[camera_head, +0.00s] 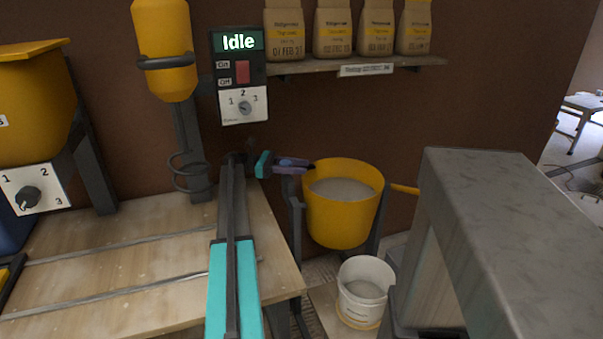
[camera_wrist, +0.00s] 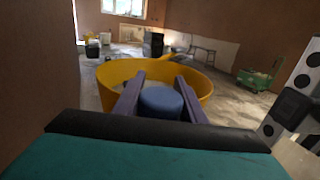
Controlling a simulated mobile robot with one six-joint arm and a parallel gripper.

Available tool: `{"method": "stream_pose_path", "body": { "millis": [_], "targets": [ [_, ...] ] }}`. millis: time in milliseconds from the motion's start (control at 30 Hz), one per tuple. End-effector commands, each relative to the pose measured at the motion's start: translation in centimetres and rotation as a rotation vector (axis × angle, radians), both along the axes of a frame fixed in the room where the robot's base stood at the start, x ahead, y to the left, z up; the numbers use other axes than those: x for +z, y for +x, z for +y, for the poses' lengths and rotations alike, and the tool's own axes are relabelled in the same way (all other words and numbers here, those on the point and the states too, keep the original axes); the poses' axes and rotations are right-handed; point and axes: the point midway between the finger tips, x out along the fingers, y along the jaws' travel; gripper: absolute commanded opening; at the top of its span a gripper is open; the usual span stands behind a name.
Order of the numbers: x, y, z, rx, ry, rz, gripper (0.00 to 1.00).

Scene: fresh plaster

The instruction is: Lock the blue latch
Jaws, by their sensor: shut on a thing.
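The blue latch (camera_wrist: 161,103) shows in the wrist view as a rounded blue knob between the two purple fingers of my gripper (camera_wrist: 160,88). The fingers are shut on it, one on each side. It sits at the near side of the yellow tub (camera_wrist: 112,72). In the head view my gripper (camera_head: 308,165) reaches the left rim of the same yellow tub (camera_head: 340,222), which holds grey material.
A control box reading "Idle" (camera_head: 238,42) hangs on the wall above my arm. A wooden table (camera_head: 110,270) lies at the left. A white bucket (camera_head: 366,305) stands below the tub. A grey block (camera_head: 500,200) fills the right. Bags stand on a shelf (camera_head: 400,62).

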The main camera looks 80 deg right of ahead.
Motion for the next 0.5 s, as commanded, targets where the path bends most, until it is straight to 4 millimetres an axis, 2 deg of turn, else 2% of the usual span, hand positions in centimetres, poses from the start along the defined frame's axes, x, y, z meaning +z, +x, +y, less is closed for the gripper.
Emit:
{"method": "stream_pose_path", "body": {
  "millis": [33, 467, 500],
  "targets": [
    [-0.5, -0.4, 1.2, -0.031, 0.010, -0.005, 0.00],
    [-0.6, 0.8, 1.5, -0.022, 0.014, -0.005, 0.00],
    [-0.6, 0.9, 1.5, -0.020, 0.014, -0.005, 0.42]
  ]
}}
